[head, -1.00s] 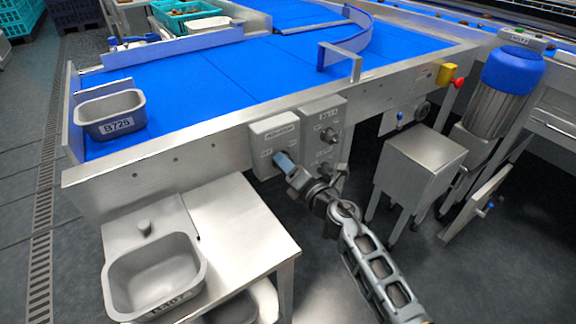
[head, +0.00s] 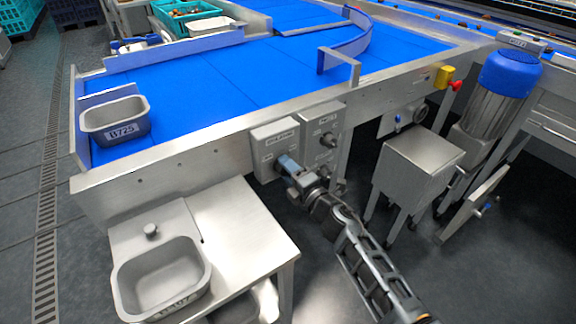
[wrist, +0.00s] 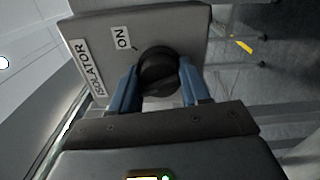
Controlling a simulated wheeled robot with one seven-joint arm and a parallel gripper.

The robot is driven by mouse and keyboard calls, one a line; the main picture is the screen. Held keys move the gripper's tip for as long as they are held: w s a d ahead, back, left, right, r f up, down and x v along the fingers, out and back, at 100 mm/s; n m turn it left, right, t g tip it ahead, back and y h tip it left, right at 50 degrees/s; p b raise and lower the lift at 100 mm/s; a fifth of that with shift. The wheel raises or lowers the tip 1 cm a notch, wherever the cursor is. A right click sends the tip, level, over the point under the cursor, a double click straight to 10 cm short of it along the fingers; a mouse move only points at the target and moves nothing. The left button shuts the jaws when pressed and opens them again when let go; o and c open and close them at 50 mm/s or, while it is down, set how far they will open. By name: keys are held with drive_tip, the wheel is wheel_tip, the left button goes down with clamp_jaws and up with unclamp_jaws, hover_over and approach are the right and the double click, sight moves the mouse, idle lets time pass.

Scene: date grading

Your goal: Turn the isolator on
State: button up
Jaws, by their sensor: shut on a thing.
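The isolator (head: 275,140) is a light grey box on the side of the conveyor frame. In the wrist view its face (wrist: 190,22) shows the labels "ISOLATOR" and "ON" beside a round black rotary knob (wrist: 158,68). My gripper (head: 284,163) is at the front of the box. In the wrist view its two blue fingers (wrist: 160,88) stand on either side of the knob, shut on it. The knob's bar lies between the fingers. Its lower part is partly hidden by the fingers, and I cannot tell its exact setting.
A second grey control box (head: 320,138) with a knob stands just right of the isolator. The blue conveyor belt (head: 220,85) runs above. A steel side table (head: 240,225) with a basin (head: 160,285) is below left. A steel cabinet (head: 425,155) stands to the right.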

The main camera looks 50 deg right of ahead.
drive_tip(key=m+p, duration=0.3)
drive_tip(key=m, duration=0.3)
drive_tip(key=shift+m, duration=0.3)
drive_tip(key=m+p, duration=0.3)
drive_tip(key=m, duration=0.2)
drive_tip(key=shift+f+m, duration=0.15)
drive_tip(key=shift+m, duration=0.25)
drive_tip(key=o, duration=1)
drive_tip(key=shift+o, duration=0.2)
drive_tip(key=v, duration=0.7)
drive_tip(key=shift+s, duration=0.4)
drive_tip(key=shift+a, duration=0.1)
